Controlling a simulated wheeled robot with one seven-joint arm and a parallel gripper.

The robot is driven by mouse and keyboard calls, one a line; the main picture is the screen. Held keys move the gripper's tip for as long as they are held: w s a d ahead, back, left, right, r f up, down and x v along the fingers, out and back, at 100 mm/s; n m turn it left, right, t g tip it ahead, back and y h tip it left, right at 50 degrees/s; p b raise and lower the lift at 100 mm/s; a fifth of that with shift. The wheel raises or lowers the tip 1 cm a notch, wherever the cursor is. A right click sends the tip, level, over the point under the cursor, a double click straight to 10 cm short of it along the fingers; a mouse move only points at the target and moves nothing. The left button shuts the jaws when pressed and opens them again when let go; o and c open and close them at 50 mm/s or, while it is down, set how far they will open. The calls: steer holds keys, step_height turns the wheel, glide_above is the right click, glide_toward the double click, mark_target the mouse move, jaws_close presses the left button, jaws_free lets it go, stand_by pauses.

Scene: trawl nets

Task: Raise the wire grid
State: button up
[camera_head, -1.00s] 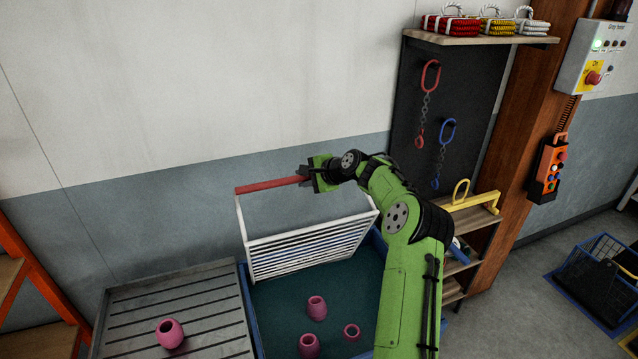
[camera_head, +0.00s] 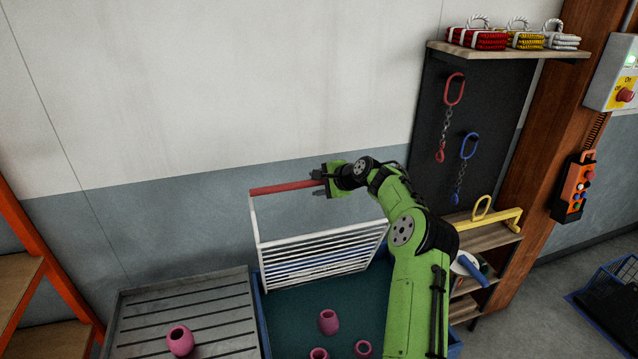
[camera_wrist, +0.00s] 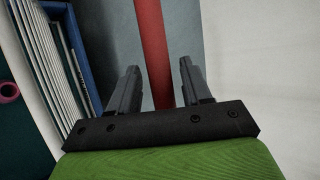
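The white wire grid (camera_head: 325,251) stands tilted over a blue tub (camera_head: 261,321) in the head view. Its red handle bar (camera_head: 285,187) runs along the top, carried on a thin white arm at the left. My gripper (camera_head: 322,180) is at the right part of the bar. In the wrist view the two fingers (camera_wrist: 157,85) are apart, with the red bar (camera_wrist: 153,45) running between them in the picture and a gap on each side. The grid's slats (camera_wrist: 62,60) show at the left there. The bar's right end is hidden behind my gripper and arm.
Several pink floats lie about, one (camera_head: 328,322) in the tub and one (camera_head: 180,341) on a slatted grey table (camera_head: 215,300) at the left. A shelf with a yellow bar (camera_head: 490,220) and hanging chains (camera_head: 447,125) stand to the right. The wall is close behind.

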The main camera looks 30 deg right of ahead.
steer(key=b+v, duration=0.3)
steer(key=v, duration=1.2)
steer(key=shift+s+r, duration=0.25)
steer(key=shift+s, duration=0.1)
